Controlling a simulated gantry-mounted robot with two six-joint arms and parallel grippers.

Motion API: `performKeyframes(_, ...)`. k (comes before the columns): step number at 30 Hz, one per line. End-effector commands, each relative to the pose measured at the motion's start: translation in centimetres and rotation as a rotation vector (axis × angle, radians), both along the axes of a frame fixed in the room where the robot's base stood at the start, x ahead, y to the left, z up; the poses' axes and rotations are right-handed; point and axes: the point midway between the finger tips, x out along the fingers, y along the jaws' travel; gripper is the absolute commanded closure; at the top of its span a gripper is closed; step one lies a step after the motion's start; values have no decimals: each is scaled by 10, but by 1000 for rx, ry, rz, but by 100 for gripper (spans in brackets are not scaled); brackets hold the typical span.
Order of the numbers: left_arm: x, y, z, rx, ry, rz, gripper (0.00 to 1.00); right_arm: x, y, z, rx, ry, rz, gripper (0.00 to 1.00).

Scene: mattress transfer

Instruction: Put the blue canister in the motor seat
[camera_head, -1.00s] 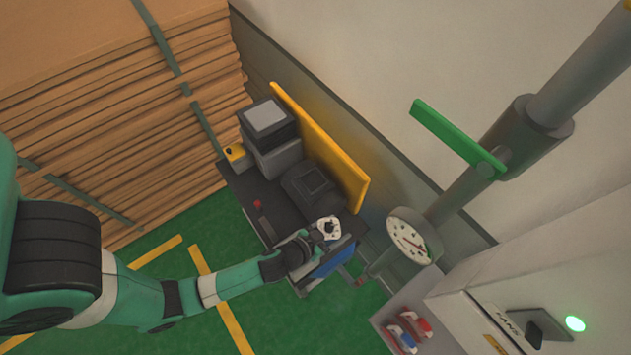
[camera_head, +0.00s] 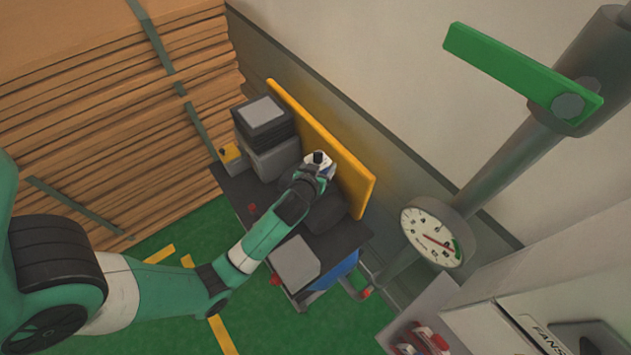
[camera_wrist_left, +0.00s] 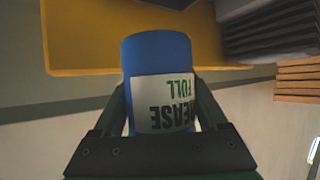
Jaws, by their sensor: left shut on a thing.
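My left gripper (camera_wrist_left: 162,120) is shut on the blue canister (camera_wrist_left: 155,55). The canister's white label, reading GREASE FULL, appears upside down in the left wrist view. In the head view my left gripper (camera_head: 318,170) is above the dark cart top, near the yellow board; the white label shows there but most of the canister is hidden. A dark block (camera_head: 329,212) on the cart sits just below my gripper and is partly covered by it. I cannot tell for sure which part is the motor seat. My right gripper is not in view.
The yellow board (camera_head: 325,145) stands along the cart's back edge. A grey panel (camera_head: 295,263) lies at the near end. A gauge (camera_head: 432,237) on a pipe is to the right.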

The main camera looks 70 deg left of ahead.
Motion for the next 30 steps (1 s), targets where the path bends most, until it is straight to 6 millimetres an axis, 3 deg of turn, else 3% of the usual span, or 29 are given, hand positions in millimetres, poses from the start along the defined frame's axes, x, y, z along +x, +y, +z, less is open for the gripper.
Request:
performKeyframes(1,1,9,-23,1,-4,5,100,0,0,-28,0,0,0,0)
performKeyframes(3,2,19,-34,1,-5,4,100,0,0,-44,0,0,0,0)
performKeyframes(7,4,37,-45,0,1,2,100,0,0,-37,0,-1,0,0)
performKeyframes(16,5,50,-60,1,0,2,100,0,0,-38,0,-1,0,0)
performKeyframes(21,6,48,-86,0,1,-1,100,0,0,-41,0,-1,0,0)
performKeyframes(30,6,48,-89,1,-1,-2,100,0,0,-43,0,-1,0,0)
